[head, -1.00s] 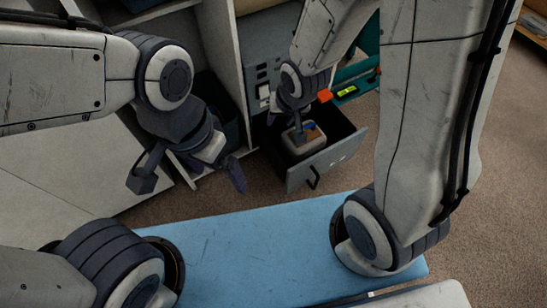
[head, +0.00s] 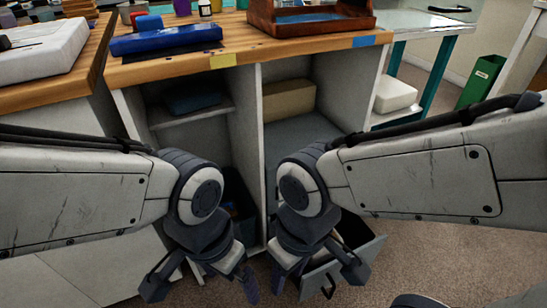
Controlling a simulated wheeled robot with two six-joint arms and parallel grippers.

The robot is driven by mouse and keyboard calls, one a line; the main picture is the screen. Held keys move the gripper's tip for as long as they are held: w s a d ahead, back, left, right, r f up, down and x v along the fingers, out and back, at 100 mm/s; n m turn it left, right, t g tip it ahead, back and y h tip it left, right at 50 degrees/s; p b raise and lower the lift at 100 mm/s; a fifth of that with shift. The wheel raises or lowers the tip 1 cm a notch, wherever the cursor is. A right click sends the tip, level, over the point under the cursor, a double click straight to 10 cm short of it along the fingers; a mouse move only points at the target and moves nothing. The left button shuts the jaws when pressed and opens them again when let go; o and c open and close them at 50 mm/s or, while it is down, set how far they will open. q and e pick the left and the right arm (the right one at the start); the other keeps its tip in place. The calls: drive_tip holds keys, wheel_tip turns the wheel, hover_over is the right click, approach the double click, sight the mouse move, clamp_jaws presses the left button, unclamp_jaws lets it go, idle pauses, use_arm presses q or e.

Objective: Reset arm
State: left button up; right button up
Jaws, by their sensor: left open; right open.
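My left gripper (head: 202,285) hangs at the lower left of centre in the head view, pointing down in front of the cabinet, open and empty. My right gripper (head: 318,272) hangs to the right of it, open and empty, in front of the pulled-out grey drawer (head: 368,262). The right gripper and wrist hide much of the drawer and its contents. The two grippers are apart.
The workbench (head: 222,47) carries a blue case (head: 167,40) and a brown tray (head: 290,24). The cabinet below has a shelf (head: 195,113) and a cardboard box (head: 289,100). A green bin (head: 481,82) stands at right. Carpet (head: 430,260) is clear at lower right.

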wheel_tip(320, 180, up, 43)
drive_tip(key=p, duration=4.2)
